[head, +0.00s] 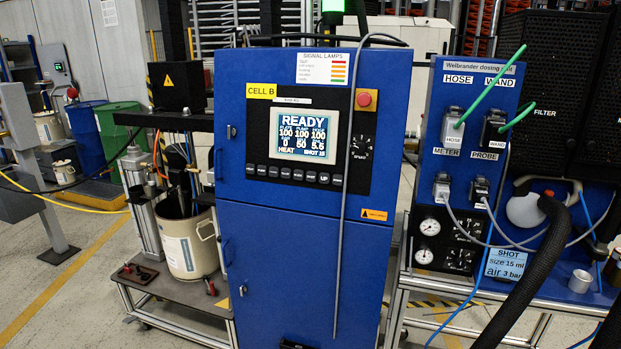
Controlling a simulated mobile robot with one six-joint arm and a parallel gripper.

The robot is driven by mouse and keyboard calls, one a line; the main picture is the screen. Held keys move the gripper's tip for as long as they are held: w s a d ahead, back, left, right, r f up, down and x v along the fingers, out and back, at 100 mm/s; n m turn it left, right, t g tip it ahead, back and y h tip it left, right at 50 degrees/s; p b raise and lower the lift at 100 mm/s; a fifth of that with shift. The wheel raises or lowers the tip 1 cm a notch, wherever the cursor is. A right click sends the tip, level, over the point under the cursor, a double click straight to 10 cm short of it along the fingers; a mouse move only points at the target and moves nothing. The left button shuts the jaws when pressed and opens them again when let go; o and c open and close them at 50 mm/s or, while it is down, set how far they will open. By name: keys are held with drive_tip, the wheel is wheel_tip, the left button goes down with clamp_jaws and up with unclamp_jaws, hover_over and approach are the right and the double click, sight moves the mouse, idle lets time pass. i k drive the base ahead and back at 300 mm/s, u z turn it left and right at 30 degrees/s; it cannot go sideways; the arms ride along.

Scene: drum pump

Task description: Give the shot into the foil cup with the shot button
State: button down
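A small silvery cup-like cylinder (580,281), possibly the foil cup, stands on the bench at the right, beside a handwritten card (505,264). The card reads "SHOT size 15 ml, air 3 bar". The blue control cabinet (300,255) stands in the middle. Its screen (304,135) shows READY, rows of numbers, HEAT and what looks like SHOT 15. A row of small dark buttons (298,175) sits below the screen. Their labels are mostly too small to read, so I cannot tell which is the shot button. My gripper is not in view.
A red stop button (364,99) and a black rotary switch (360,147) sit right of the screen. The blue Welbrander dosing panel (430,190) carries green and grey cables. A thick black ribbed hose (533,275) crosses the lower right. A pail (188,245) stands left.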

sight(312, 176)
drive_tip(key=u, duration=0.45)
drive_tip(key=k, duration=1.35)
drive_tip(key=u, duration=0.85)
drive_tip(key=i, duration=1.5)
drive_tip(key=u, duration=0.5)
